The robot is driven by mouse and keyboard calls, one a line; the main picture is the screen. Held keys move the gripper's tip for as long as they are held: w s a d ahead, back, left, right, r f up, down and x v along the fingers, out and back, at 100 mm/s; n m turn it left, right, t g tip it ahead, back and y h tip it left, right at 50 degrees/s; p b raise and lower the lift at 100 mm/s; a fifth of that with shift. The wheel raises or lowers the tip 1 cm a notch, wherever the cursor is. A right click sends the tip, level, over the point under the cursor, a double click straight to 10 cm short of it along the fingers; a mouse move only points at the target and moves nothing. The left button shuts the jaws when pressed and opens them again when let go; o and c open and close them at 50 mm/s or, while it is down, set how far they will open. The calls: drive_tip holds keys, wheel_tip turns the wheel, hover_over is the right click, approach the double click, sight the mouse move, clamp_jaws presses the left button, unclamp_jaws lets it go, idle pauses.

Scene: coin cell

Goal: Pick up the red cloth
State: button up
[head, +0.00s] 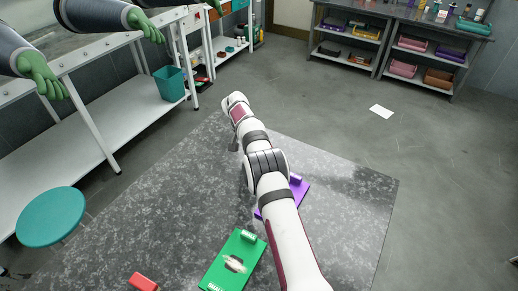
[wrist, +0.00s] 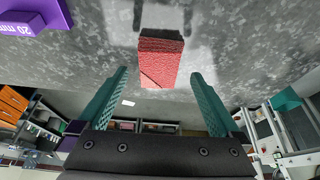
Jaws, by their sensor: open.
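The red cloth (wrist: 160,62) shows in the wrist view as a folded, textured red bundle on the grey table, in line with the gap between my fingertips. My gripper (wrist: 160,74) is open, with its two green fingers spread to either side of the cloth; I cannot tell how far the cloth is below them. In the head view my gripper (head: 234,143) is over the far part of the table, and my arm hides most of that spot. The cloth is not clearly visible there.
A purple tray (head: 303,192) is partly behind my arm; a purple piece marked 20 mm (wrist: 35,17) shows in the wrist view. A green tray (head: 222,268) and a red block-like thing (head: 143,282) lie near the front. The table's right side is clear.

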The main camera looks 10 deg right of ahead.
drive_tip(key=x, duration=0.4)
drive_tip(key=shift+s, duration=0.2)
drive_tip(key=shift+r, duration=0.1)
drive_tip(key=shift+c, duration=0.3)
drive_tip(key=c, duration=1.1)
drive_tip(key=r, duration=0.4)
drive_tip(key=shift+s+d+r, duration=0.15)
drive_tip(key=shift+d+r, duration=0.25)
drive_tip(key=shift+c, duration=0.2)
drive_tip(key=s+d+r, duration=0.6)
drive_tip(key=d, duration=0.2)
drive_tip(key=shift+s+d, duration=0.3)
drive_tip(key=shift+d, duration=0.05)
